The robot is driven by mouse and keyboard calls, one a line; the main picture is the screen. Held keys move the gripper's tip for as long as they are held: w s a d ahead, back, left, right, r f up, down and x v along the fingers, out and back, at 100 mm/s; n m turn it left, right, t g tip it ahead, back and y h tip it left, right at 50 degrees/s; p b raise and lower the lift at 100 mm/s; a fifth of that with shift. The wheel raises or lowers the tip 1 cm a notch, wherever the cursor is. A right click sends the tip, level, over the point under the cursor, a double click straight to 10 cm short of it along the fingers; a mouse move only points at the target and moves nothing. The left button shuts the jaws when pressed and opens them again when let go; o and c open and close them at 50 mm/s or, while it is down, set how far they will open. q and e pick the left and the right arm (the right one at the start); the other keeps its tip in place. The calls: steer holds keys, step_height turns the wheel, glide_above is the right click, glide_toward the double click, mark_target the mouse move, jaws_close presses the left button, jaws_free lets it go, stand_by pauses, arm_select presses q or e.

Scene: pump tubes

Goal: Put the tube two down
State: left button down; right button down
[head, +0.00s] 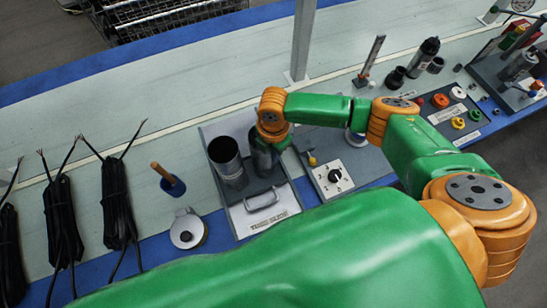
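A grey metal tube (228,165), open at the top, stands upright in a tray (265,212) with a handle. A second, darker tube (263,160) is beside it on the right, in or just above the same tray; its base is hard to make out. My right gripper (271,139) is at the top of this second tube, pointing down. The wrist hides its fingers, so I cannot see whether they are closed on the tube. My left gripper is out of view.
A control box (334,177) with a knob is just right of the tray. A round silver item (187,230) and a wooden-handled brush (168,179) lie left, beside black cable bundles (118,205). Bottles and coloured parts stand along the right side. The bench behind the tray is clear.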

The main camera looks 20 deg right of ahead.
step_height(320, 180, down, 3)
steer(key=shift+r, duration=0.1)
steer(key=c, duration=1.1)
jaws_free()
steer(key=shift+o, duration=0.2)
step_height(320, 180, up, 12)
steer(key=shift+r+p, duration=0.1)
steer(key=shift+p, duration=0.25)
